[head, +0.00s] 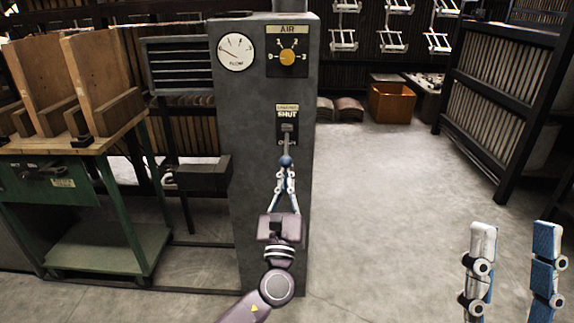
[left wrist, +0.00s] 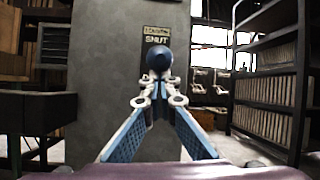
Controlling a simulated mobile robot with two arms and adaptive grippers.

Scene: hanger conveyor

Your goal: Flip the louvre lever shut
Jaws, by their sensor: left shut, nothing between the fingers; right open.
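The louvre lever (head: 287,146) is on the front of a grey column, under a label reading SHUT, with a dark blue ball knob (head: 286,160) at its lower end. The lever points down over the lower marking, which it partly covers. My left gripper (head: 286,172) is shut and empty, its fingertips right below the knob; I cannot tell if they touch. In the left wrist view the knob (left wrist: 158,58) shows just above the closed fingertips (left wrist: 158,84). My right gripper (head: 511,235) is open and empty at the lower right, far from the column.
The grey column (head: 262,200) carries a flow gauge (head: 236,52) and a yellow AIR dial (head: 288,57) above the lever. A louvre panel (head: 178,65) and a green bench (head: 128,215) stand to the left. A dark rack (head: 505,100) is at right. Floor between is clear.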

